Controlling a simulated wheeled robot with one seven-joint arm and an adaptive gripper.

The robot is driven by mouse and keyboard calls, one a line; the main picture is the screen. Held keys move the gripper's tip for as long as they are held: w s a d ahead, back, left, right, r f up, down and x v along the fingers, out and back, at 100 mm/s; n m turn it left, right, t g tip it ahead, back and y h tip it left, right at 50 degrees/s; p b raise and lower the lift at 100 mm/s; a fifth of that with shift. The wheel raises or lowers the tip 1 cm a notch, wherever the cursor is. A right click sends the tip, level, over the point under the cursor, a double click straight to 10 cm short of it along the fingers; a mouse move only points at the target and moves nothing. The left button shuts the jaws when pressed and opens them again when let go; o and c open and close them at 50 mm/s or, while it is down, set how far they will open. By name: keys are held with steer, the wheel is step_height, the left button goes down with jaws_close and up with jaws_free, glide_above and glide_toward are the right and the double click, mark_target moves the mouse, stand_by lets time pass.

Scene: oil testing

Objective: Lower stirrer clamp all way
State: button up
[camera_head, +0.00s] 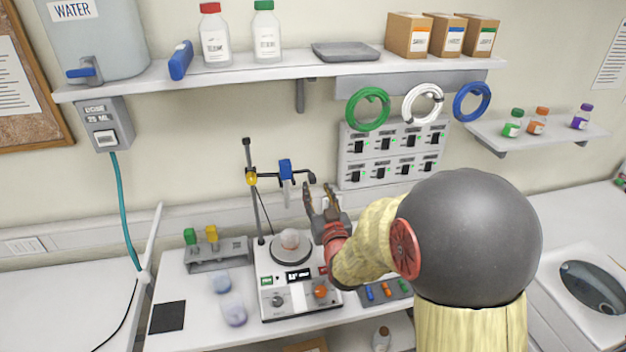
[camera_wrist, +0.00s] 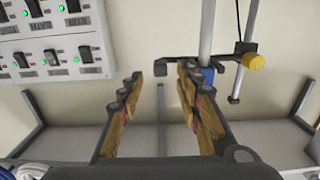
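There the yellow knob (camera_wrist: 255,61) is at the right, and the right finger partly hides the blue block (camera_wrist: 208,75). Contact with the clamp cannot be told.
A switch panel (camera_head: 385,158) is on the wall right of my gripper. A shelf (camera_head: 300,75) with bottles and boxes runs above. A grey rack (camera_head: 218,255) and small beakers stand left of the stirrer.

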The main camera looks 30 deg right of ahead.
mark_target(313, 182)
steer(key=x, duration=0.6)
steer(key=shift+w+f, duration=0.1)
steer(key=shift+w, duration=0.1)
steer(key=shift+c, duration=0.6)
steer(key=c, duration=0.7)
jaws_close()
